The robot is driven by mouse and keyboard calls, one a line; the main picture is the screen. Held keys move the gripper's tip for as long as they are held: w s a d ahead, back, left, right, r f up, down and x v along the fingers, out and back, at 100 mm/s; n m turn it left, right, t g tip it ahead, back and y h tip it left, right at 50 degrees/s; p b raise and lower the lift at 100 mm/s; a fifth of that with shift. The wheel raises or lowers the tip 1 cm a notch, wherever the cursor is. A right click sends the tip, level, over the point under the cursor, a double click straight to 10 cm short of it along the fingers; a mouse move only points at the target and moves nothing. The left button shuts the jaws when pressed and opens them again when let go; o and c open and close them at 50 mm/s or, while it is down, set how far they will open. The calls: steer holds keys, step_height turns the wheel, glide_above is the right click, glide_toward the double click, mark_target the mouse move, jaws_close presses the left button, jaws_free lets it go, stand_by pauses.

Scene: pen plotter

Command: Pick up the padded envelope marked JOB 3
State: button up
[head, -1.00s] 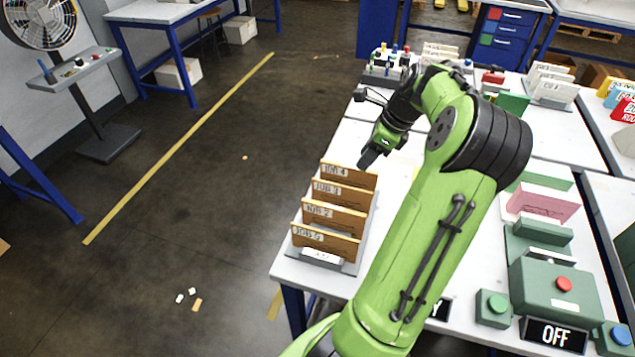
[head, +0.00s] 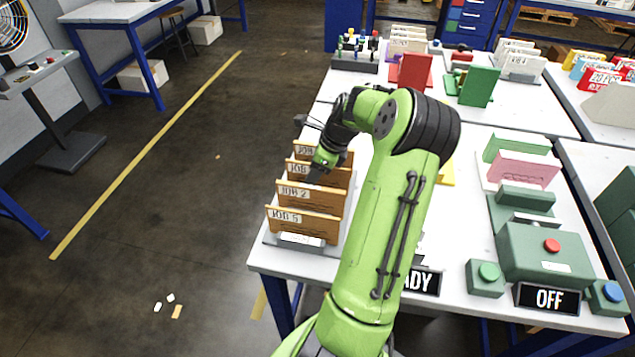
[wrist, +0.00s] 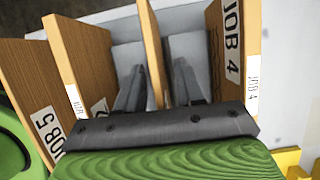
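Brown padded envelopes stand upright in a row in a grey rack (head: 347,225). JOB 5 (head: 308,224) is nearest, then JOB 2 (head: 325,200), then a third envelope (head: 335,176) whose number is covered by my gripper. JOB 4 (wrist: 228,45) is at the far end. My gripper (head: 314,178) is down in the rack. In the wrist view its fingers (wrist: 157,80) are apart, one on each side of the third envelope, which stands between JOB 2 and JOB 4. A gap shows between the fingers and the envelope. Its lower part is hidden by the gripper.
Right of my arm are a green machine with a red button (head: 551,246), an OFF sign (head: 549,298) and a pink card in a tray (head: 523,169). Red (head: 411,71) and green (head: 478,86) panels stand behind. The floor left of the table is open.

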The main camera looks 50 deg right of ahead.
steer(key=shift+r, duration=0.15)
jaws_close()
steer(key=shift+r, duration=0.1)
